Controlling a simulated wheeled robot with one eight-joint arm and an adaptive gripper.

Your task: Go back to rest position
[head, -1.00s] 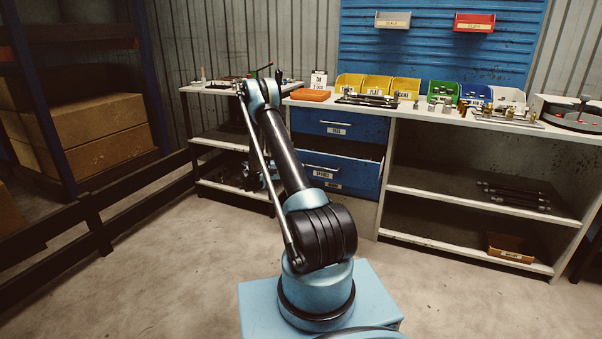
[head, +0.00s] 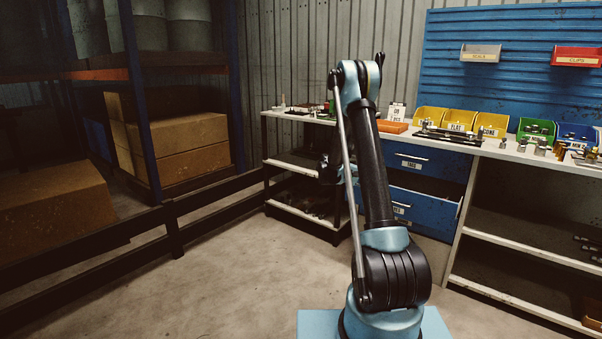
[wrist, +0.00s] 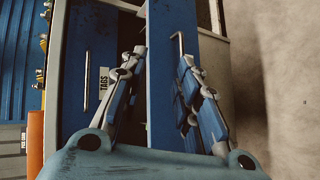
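My gripper (wrist: 160,62) shows in the wrist view with its two fingers spread apart and nothing between them. It points toward the drawer fronts, and I cannot tell its distance to them. In the head view my arm stands bent upright in front of the bench, and the gripper is mostly hidden behind it. The blue TAGS drawer (head: 425,164) looks shut. The blue drawer below it (head: 428,210) stands partly pulled out, with a dark gap above its front. In the wrist view this lower drawer's front (wrist: 160,88) lies behind and between the fingers.
The white-topped bench (head: 480,150) carries yellow, green and blue bins. A low shelf table (head: 290,165) stands left of the drawers, behind my arm. A dark rail (head: 215,205) runs before a rack with cardboard boxes (head: 180,145). The floor at front left is clear.

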